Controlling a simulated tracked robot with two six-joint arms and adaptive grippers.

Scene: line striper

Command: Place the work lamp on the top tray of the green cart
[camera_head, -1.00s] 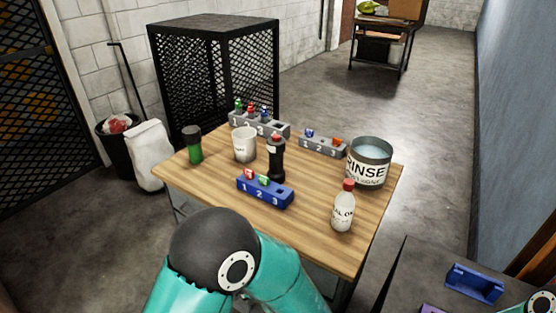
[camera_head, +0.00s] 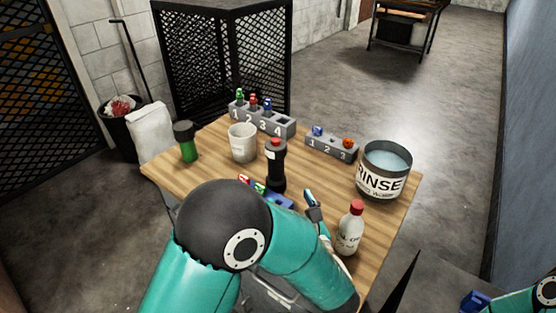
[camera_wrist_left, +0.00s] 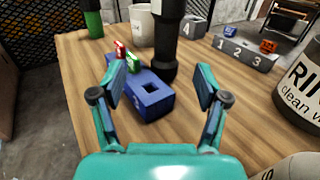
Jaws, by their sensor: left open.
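I cannot make out a clear work lamp or a green cart in either view. A dark cylinder with a red top (camera_head: 276,165) stands upright on the wooden table (camera_head: 215,195); it also shows in the left wrist view (camera_wrist_left: 166,45). My left gripper (camera_head: 312,203) is open and empty over the table, partly hidden by my arm. In the left wrist view its spread fingers (camera_wrist_left: 163,84) frame a blue numbered block (camera_wrist_left: 148,95), with the dark cylinder just beyond. That block holds a red and a green piece and has an empty square hole. My right gripper is out of view.
A green jar (camera_head: 186,142), white cup (camera_head: 242,143), two grey numbered blocks (camera_head: 262,120) (camera_head: 331,146), a RINSE pot (camera_head: 384,170) and a red-capped bottle (camera_head: 350,228) crowd the table. A black mesh cage (camera_head: 222,62) stands behind.

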